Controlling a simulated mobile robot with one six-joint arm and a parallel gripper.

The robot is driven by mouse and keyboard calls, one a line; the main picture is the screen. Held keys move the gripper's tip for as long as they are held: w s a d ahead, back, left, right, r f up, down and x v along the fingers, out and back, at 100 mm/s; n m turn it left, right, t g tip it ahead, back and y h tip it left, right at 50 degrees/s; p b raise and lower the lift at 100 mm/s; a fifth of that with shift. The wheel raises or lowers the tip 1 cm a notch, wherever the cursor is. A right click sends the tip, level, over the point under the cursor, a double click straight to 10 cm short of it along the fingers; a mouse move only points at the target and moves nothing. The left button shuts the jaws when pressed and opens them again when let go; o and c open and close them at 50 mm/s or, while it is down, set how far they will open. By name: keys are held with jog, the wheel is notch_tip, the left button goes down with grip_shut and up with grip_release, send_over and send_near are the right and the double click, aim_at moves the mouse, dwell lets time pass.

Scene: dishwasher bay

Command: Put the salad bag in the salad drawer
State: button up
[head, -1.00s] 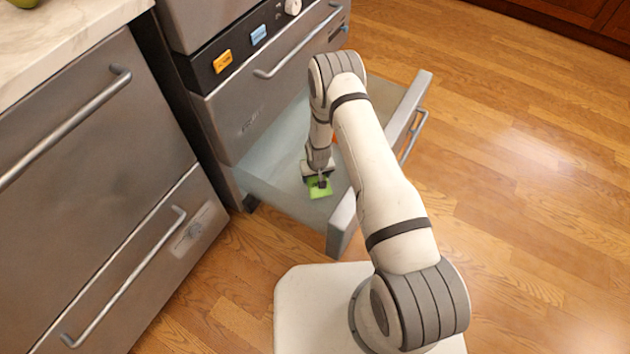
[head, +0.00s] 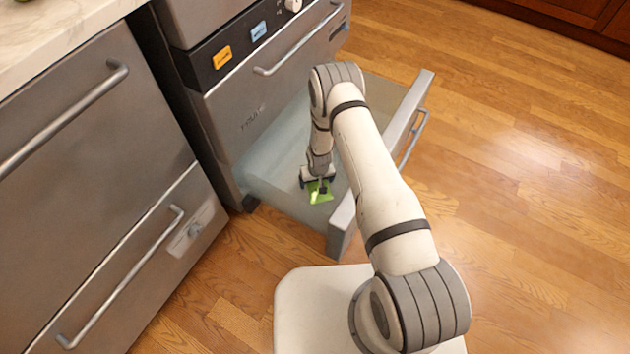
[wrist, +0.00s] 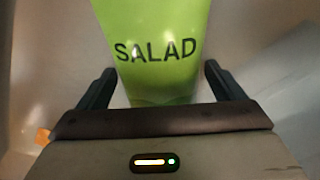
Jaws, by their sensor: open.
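The salad bag (head: 319,193) is bright green and lies inside the open drawer (head: 268,184), near its front left part. In the wrist view the bag (wrist: 160,75) shows the word SALAD and lies between my fingers. My gripper (head: 317,184) is low inside the drawer, right at the bag. In the wrist view my gripper (wrist: 163,88) has its two dark fingers spread wide, one on each side of the bag, with a gap on both sides. Part of the bag is hidden behind the gripper's body.
An orange thing (wrist: 42,136) shows at the left edge of the wrist view. The drawer front (head: 343,222) and its side walls surround my gripper. A closed drawer with a long handle (head: 300,45) is above. A grey cabinet (head: 90,130) stands at left. The wood floor (head: 520,200) at right is clear.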

jog(key=shift+r, duration=0.1)
notch_tip(320, 180, up, 12)
jog(key=s+p, duration=0.2)
jog(key=p, duration=0.2)
notch_tip(320, 180, up, 13)
send_over(318, 183)
jog(key=d, duration=0.2)
jog(key=s+d+r+m, duration=0.1)
jog(key=s+d+r, duration=0.1)
jog(key=r, duration=0.6)
jog(key=s+d+r, duration=0.2)
jog(key=s+r, duration=0.1)
jog(key=r, duration=0.5)
jog(key=s+d+r, duration=0.2)
jog(key=s+r, duration=0.6)
jog(key=s, duration=0.2)
jog(key=s+d+r+m, duration=0.1)
jog(key=s+d+r, duration=0.1)
jog(key=s+r, duration=0.7)
jog(key=s, duration=0.2)
jog(key=shift+s+d+g, duration=0.3)
jog(key=shift+c, duration=0.4)
